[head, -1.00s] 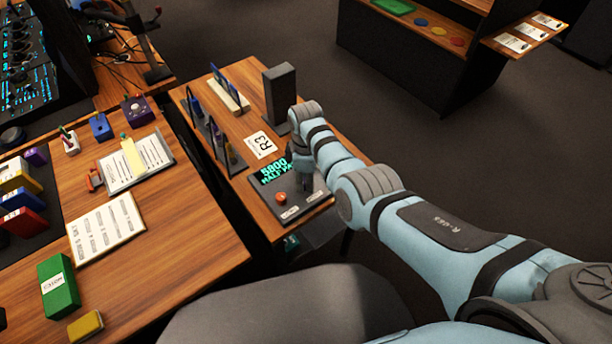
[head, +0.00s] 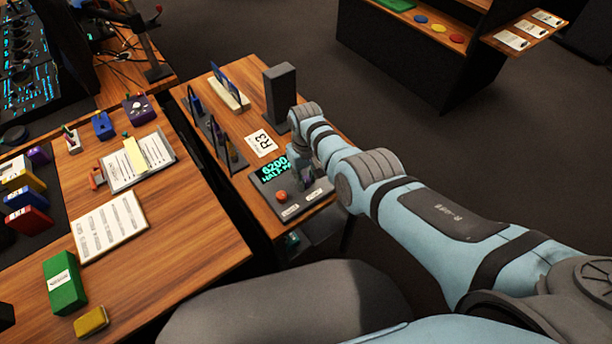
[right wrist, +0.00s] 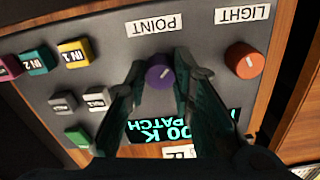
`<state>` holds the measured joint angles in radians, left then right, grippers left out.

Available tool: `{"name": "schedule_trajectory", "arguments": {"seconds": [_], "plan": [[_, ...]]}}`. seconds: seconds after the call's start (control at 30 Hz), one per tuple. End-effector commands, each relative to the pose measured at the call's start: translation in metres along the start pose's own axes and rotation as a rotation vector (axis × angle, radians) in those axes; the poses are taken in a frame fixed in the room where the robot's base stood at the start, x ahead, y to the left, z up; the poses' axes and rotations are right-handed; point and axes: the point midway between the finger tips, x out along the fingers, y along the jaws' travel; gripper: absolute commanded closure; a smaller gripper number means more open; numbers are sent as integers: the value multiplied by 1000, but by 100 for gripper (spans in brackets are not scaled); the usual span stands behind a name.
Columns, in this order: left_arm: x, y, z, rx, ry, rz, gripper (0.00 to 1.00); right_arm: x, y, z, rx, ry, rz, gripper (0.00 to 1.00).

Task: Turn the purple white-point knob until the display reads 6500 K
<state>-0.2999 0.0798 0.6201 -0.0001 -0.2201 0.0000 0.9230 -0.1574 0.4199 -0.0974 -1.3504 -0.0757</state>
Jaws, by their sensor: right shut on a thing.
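The purple white-point knob (right wrist: 160,74) is on a grey panel (right wrist: 62,105), above the label POINT in the wrist picture's upside-down layout. My right gripper (right wrist: 160,80) is shut on the knob, one finger on each side. In the head view my right gripper (head: 306,178) is over the panel (head: 268,193) and mostly hides the knob. The display (head: 273,170) reads 6200 with a partly hidden second line in cyan; in the right wrist view the display (right wrist: 150,130) is partly covered by the fingers. My left gripper is not in view.
An orange-red knob (right wrist: 244,60) labelled LIGHT sits beside the purple one. Coloured buttons, including a yellow one (right wrist: 75,53), are on the panel's other side.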

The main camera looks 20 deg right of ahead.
Motion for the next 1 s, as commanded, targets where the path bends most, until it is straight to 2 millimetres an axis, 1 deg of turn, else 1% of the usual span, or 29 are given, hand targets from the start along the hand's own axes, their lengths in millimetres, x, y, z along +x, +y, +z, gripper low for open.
{"name": "schedule_trajectory", "arguments": {"seconds": [0.6,0.8,1.0], "plan": [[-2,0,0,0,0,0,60,0,0,0,566,0,-1,100],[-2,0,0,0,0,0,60,0,0,0,701,0,-1,100],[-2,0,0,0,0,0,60,0,0,0,786,0,-1,100]]}}
